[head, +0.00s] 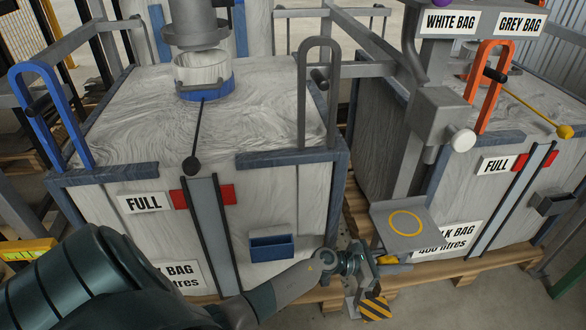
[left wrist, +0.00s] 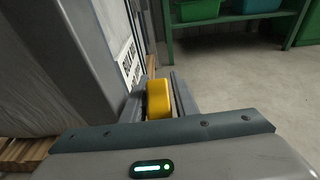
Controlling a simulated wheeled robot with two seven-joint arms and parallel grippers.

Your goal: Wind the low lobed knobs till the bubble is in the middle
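A yellow knob (head: 388,259) sits low, below the grey plate of the post, by the striped foot. In the left wrist view the yellow knob (left wrist: 159,98) lies between the fingers of my left gripper (left wrist: 158,108), with its far side hidden. In the head view my left gripper (head: 368,262) reaches it from the left, low in front of the bulk bags. I cannot tell whether the fingers press on the knob or stand just around it. No bubble can be made out. My right gripper is out of view.
A grey plate with a yellow ring (head: 382,216) is just above my gripper. A black and yellow striped foot (head: 375,309) is below. Large bag stations marked FULL (head: 145,203) stand on pallets behind. Green shelving (left wrist: 225,20) stands beyond open floor (left wrist: 265,75).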

